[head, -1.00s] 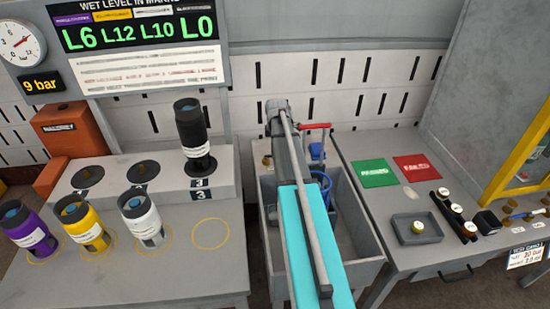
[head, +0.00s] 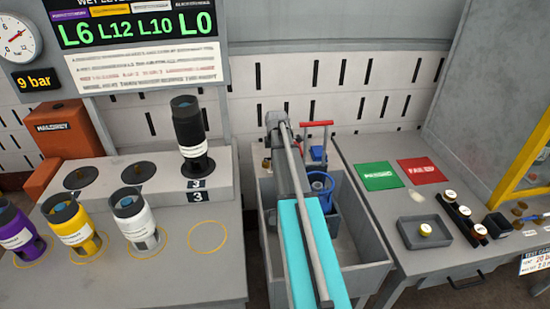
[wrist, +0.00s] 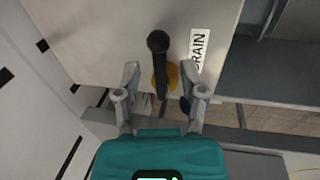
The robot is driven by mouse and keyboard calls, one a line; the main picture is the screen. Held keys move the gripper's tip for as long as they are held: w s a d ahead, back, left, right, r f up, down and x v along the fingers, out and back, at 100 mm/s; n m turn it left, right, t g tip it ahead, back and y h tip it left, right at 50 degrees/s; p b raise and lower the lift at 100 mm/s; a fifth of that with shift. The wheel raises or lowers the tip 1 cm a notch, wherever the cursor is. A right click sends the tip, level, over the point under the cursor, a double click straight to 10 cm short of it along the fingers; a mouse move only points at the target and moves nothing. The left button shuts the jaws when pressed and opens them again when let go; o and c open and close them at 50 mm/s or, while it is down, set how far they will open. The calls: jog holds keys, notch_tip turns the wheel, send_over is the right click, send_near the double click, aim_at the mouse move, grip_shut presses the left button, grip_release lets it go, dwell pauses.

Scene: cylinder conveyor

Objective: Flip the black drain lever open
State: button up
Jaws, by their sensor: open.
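The black drain lever (wrist: 158,42) shows in the wrist view with its round knob toward the camera. Its stem runs down to a yellow disc (wrist: 172,78) on a pale grey panel. A white "DRAIN" label (wrist: 198,50) is just right of it. My gripper (wrist: 159,74) is open, with one finger on each side of the lever's lower stem. The knob lies beyond the fingertips in the picture. I cannot tell whether either finger touches the lever. In the head view my arm hides the lever and gripper.
A grey sink-like tub (head: 357,258) lies around and beyond my arm, with a blue wheel (head: 321,184) and red-handled fitting (head: 317,125). A bench with cylinders (head: 137,232) is at left. A table with green (head: 381,175) and red mats is at right.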

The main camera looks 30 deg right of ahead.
jog(key=shift+c, duration=0.3)
grip_shut()
jog(key=shift+s+a+m, duration=0.1)
jog(key=shift+m, duration=0.2)
jog(key=m, duration=0.3)
jog(key=shift+s+a+h, duration=0.3)
jog(key=shift+s+a, duration=0.05)
jog(key=shift+s, duration=0.05)
jog(key=m, duration=0.1)
jog(key=a+m, duration=0.1)
jog(key=m, duration=0.1)
jog(key=m+g, duration=0.1)
jog(key=shift+s+a+m, duration=0.15)
jog(key=shift+s+m, duration=0.15)
jog(key=m, duration=0.2)
jog(key=a+m+g, duration=0.1)
jog(key=m, duration=0.1)
jog(key=shift+a+m+h, duration=0.2)
jog(key=shift+m+h, duration=0.1)
jog(key=m, duration=0.1)
jog(key=a+m, duration=0.1)
jog(key=m, duration=0.1)
jog(key=m+g, duration=0.1)
jog(key=m, duration=0.1)
jog(key=shift+w+a, duration=0.2)
jog(key=shift+a, duration=0.1)
